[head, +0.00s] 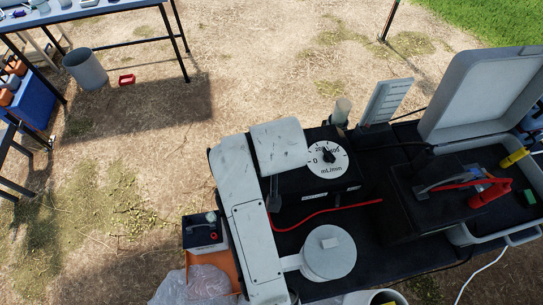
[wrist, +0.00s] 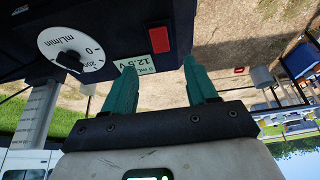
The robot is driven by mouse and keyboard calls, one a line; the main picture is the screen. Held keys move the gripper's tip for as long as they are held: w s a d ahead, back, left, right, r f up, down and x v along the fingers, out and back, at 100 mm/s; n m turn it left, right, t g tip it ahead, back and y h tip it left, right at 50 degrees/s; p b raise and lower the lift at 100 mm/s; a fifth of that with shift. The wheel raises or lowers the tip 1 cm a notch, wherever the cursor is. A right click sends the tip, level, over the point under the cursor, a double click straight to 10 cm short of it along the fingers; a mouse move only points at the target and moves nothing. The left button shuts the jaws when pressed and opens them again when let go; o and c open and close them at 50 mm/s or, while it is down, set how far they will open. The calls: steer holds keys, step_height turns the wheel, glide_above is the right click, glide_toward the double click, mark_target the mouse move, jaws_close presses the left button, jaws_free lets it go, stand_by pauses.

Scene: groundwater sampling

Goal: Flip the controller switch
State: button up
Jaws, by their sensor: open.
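The black controller box (head: 290,212) sits on the black table in the head view, with a white mL/min dial (head: 327,159) on top. In the wrist view, which is upside down, the box (wrist: 110,15), its dial (wrist: 71,48) and a red rectangular switch (wrist: 157,40) show. A pale "12.5 V" label is beside the switch. My gripper (wrist: 160,66) is open and empty, its two teal fingers apart just short of the box face. The switch appears between and ahead of the fingertips, with no contact visible. In the head view my arm hides the switch and most of my gripper.
An open grey case (head: 470,235) with a battery and red clamp stands right of the controller. A red cable (head: 325,212) crosses the table. A small black box (head: 204,232) and a plastic bag (head: 203,285) are at lower left. Bare ground lies beyond.

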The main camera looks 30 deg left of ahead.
steer(key=x, duration=0.9)
steer(key=shift+a+f, duration=0.1)
steer(key=shift+f, duration=0.25)
